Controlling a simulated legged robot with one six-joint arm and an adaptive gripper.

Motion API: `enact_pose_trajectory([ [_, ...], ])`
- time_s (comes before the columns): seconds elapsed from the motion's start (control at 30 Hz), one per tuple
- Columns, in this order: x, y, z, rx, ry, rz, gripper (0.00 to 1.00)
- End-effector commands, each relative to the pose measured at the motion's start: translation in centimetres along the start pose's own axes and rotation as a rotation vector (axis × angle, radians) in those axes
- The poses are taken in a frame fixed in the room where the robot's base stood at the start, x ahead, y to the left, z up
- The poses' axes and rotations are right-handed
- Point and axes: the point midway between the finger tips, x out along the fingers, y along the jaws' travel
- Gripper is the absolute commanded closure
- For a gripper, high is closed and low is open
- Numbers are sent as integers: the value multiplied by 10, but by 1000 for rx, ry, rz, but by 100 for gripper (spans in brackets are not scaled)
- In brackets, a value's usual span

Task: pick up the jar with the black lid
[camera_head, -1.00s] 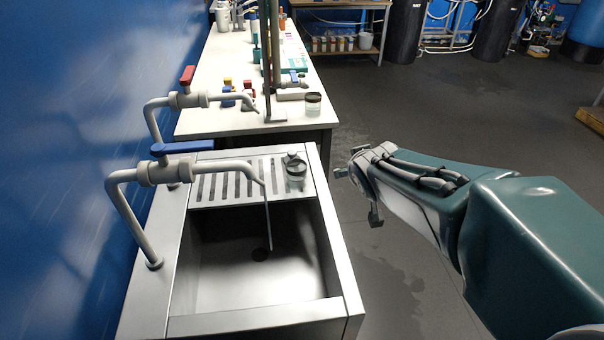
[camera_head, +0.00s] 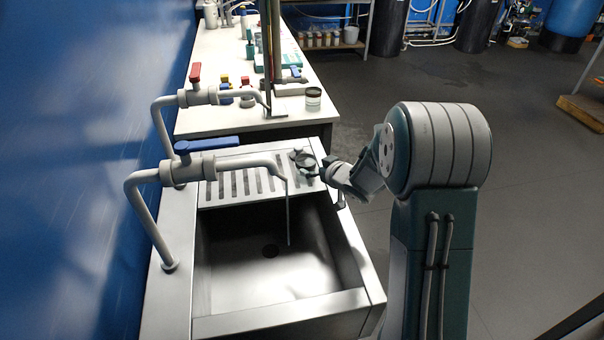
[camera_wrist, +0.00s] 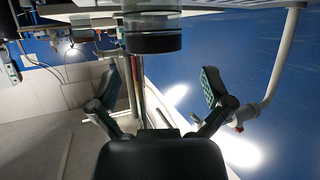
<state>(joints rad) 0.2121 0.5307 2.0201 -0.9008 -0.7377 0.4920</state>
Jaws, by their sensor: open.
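A blue-handled tap (camera_head: 208,166) reaches over the sink basin (camera_head: 230,262), and a red-handled tap (camera_head: 197,97) stands behind it. A blue wall borders the left. Open floor lies to the right.

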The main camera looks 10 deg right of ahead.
Motion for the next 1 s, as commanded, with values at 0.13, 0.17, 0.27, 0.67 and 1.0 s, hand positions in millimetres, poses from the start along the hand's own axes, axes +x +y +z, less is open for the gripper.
enact_pose_trajectory([
  [0.13, 12, 3, 1, 3, 1, 0, 0],
  [0.17, 14, 3, 1, 4, 2, 0, 0],
  [0.27, 26, 1, 0, 2, 1, -1, 0],
  [0.67, 65, -3, -2, 1, -1, 2, 0],
  [1.0, 64, -2, -1, 2, -1, 2, 77],
])
